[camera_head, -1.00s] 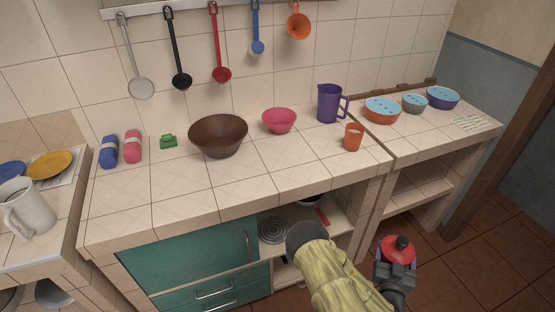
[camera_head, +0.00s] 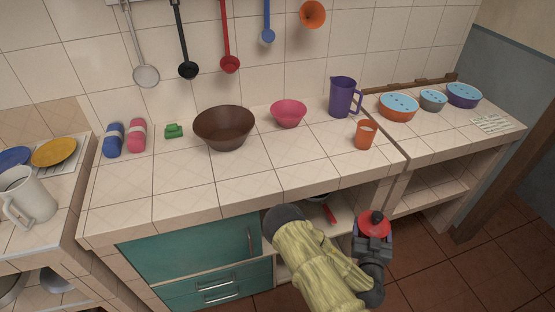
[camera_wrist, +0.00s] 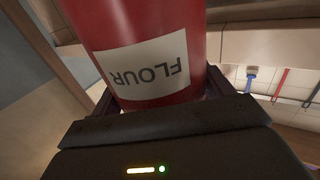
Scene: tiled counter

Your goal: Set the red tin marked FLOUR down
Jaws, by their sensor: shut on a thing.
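The red tin (camera_head: 374,223) has a dark knob on its lid. In the wrist view the tin (camera_wrist: 195,25) fills the upper middle, and its white label reads FLOUR, upside down in the picture. My gripper (camera_head: 373,245) is shut on the tin, with a finger on each side of it. It holds the tin in front of the counter's front edge, at the lower right of the head view. The tin's bottom is hidden in the head view. The tiled counter (camera_head: 290,165) lies beyond the gripper.
An orange cup (camera_head: 365,135) stands near the counter's front edge, with a purple jug (camera_head: 344,97) behind it. A pink bowl (camera_head: 288,113) and a brown bowl (camera_head: 224,128) stand further left. Lidded bowls (camera_head: 398,107) stand on the right counter. The front middle of the counter is clear.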

